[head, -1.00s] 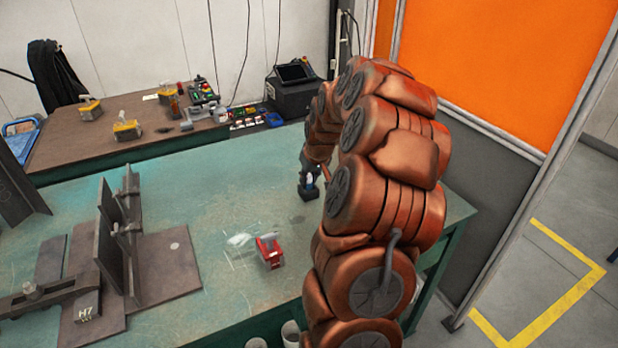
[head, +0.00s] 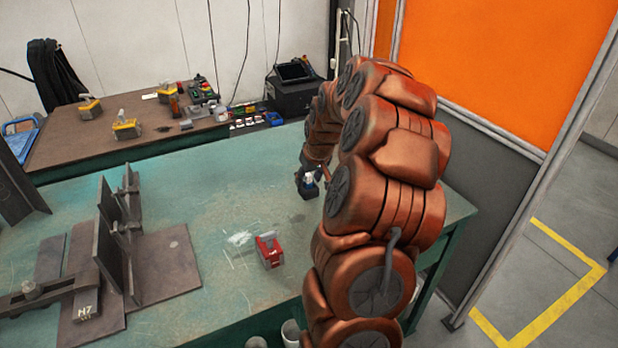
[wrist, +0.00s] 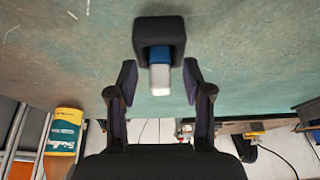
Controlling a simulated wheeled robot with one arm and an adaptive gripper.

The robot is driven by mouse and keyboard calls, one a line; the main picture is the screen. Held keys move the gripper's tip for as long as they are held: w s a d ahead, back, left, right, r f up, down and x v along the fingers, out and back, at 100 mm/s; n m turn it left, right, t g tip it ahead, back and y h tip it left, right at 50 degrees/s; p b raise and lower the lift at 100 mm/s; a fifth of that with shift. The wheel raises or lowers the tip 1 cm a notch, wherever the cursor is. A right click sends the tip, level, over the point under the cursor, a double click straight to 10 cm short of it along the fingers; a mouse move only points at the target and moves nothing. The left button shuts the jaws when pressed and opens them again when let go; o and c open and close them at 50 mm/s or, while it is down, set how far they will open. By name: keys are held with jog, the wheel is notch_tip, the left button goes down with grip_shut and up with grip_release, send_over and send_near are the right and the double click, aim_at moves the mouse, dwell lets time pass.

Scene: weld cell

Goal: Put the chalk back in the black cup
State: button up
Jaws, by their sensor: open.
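The black cup (head: 309,193) stands on the green table, just left of my arm in the head view. In the wrist view the black cup (wrist: 158,27) is at top centre. A piece with a blue band and a white end, seemingly the chalk (wrist: 160,78), sticks out of the cup's opening; its other end is hidden inside. In the head view the chalk (head: 309,181) shows small above the cup. My gripper (wrist: 159,70) is open, with a finger on each side of the chalk and visible gaps between.
A red block-like holder (head: 269,250) sits on the green table (head: 205,225) left of my arm. Dark steel fixtures (head: 125,250) stand further left. A brown table (head: 90,140) with yellow-based items is behind.

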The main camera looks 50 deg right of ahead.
jog(key=shift+r, duration=0.1)
jog(key=v, duration=1.1)
jog(key=shift+r, duration=0.35)
jog(key=shift+s, duration=0.15)
jog(key=s+a+r+n+g+y+p, duration=0.1)
jog(key=s+a+r+n+p, duration=0.15)
jog(key=a, duration=1.05)
jog(key=s+a+r+n+g+y+p, duration=0.15)
jog(key=s+a, duration=0.25)
jog(key=a, duration=0.9)
jog(key=s+a+g+p, duration=0.1)
jog(key=s+a, duration=0.2)
jog(key=s, duration=0.3)
jog(key=s+a+g+p, duration=0.1)
jog(key=s+a, duration=0.2)
jog(key=s, duration=0.3)
jog(key=s+a+g+h+p, duration=0.1)
jog(key=s+a+p, duration=0.1)
jog(key=s+a, duration=0.2)
jog(key=s, duration=0.3)
jog(key=shift+g, duration=0.35)
